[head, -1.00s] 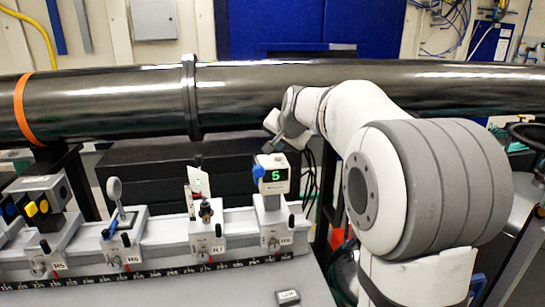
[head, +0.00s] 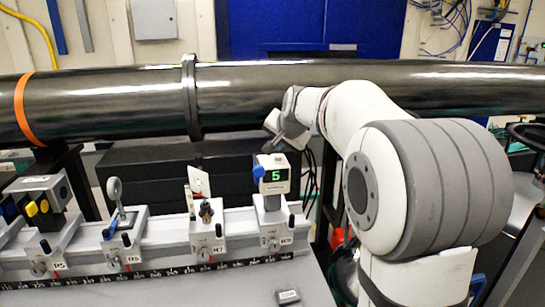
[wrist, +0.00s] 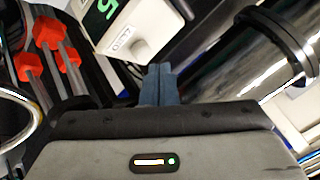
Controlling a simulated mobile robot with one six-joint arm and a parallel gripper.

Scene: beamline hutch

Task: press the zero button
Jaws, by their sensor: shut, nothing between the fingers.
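The white readout unit (head: 271,174) stands on a post at the right end of the rail, its screen (head: 277,176) showing a green 5. My gripper (wrist: 158,72) is shut and empty. Its tips show just below and right of that button in the wrist view; contact cannot be told. In the head view my gripper (head: 287,135) is above and behind the unit, partly hidden by my wrist.
A large dark beam pipe (head: 100,103) runs across behind the unit. Several mounts stand along the rail (head: 160,240) to the left, including a lens holder (head: 117,205). A small grey box (head: 288,296) lies on the table in front. Red parts (wrist: 47,32) show left in the wrist view.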

